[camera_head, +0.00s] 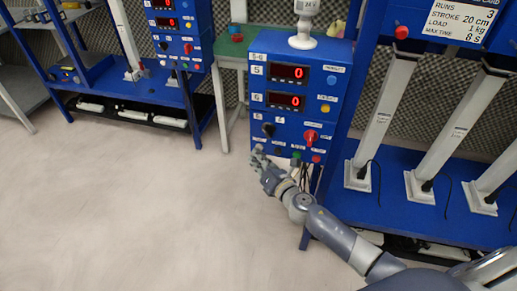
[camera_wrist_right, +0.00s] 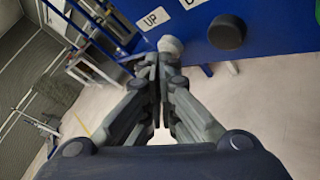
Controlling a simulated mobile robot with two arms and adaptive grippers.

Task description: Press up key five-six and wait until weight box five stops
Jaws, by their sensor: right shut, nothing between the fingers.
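The blue control box marked 5-6 (camera_head: 262,117) stands at the centre of the head view. Its display 5 (camera_head: 289,72) and display 6 (camera_head: 286,100) both read 0. My right gripper (camera_head: 258,154) is shut and empty at the box's lower left edge. In the right wrist view its closed fingertips (camera_wrist_right: 160,62) are at a round white key (camera_wrist_right: 171,44) beside the UP label (camera_wrist_right: 153,18); I cannot tell whether they touch it. A black round key (camera_wrist_right: 227,32) sits to its right. Weight box five cannot be made out. My left gripper is not in view.
The box also carries a black knob (camera_head: 268,130), a red switch (camera_head: 310,136) and a red button (camera_head: 316,158). Blue rigs with grey columns (camera_head: 390,105) stand right. Another control box (camera_head: 181,30) stands back left. The pale floor (camera_head: 120,215) is clear.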

